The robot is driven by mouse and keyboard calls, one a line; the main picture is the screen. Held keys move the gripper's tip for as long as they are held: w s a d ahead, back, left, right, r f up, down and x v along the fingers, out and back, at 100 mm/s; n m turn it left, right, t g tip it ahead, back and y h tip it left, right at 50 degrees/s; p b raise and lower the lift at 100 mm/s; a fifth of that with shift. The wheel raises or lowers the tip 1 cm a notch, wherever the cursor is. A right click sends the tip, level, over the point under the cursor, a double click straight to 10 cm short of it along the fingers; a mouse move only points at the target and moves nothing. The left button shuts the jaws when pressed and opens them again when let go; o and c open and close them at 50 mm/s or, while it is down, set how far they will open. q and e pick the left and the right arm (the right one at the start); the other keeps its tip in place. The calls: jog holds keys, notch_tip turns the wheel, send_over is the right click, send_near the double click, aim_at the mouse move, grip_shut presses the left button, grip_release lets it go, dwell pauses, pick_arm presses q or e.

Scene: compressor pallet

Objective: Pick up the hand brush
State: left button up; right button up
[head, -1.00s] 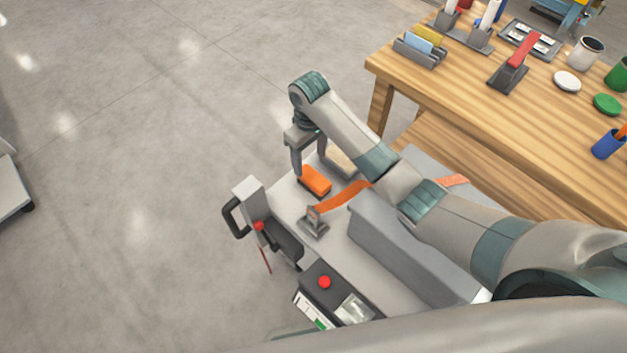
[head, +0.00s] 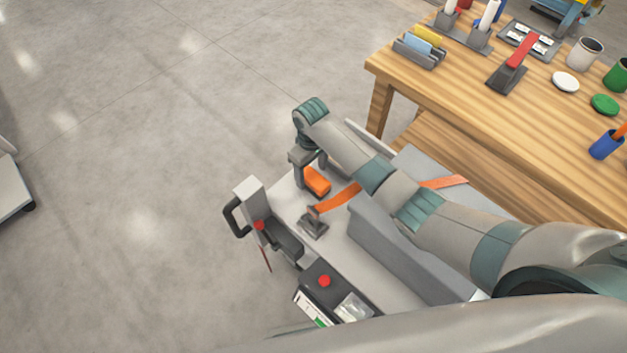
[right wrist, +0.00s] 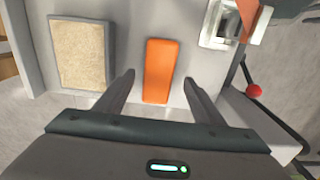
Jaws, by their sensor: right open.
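The hand brush, seen as a plain orange oblong block (head: 317,181), lies on the light grey deck; in the right wrist view the orange block (right wrist: 159,70) runs lengthwise between my fingers. Its bristles do not show. My right gripper (head: 311,176) points down over the brush, its fingers apart on either side of it. In the right wrist view the open right gripper (right wrist: 159,80) has a gap on both sides of the block; I cannot tell how far above the deck the tips are. My left gripper is not in view.
A beige pad in a grey frame (right wrist: 79,54) lies left of the brush in the wrist view. An orange strap with a metal buckle (head: 313,223) lies close by. A long grey block (head: 400,250) and a wooden table (head: 450,85) stand to the right.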

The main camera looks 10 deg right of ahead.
aim_at(313, 177)
jog(key=shift+s+d+f, duration=0.1)
jog(key=shift+d+f, duration=0.05)
jog(key=shift+f, duration=0.85)
jog(key=shift+d+f, duration=0.1)
jog(key=shift+f, duration=0.9)
jog(key=c, duration=1.2)
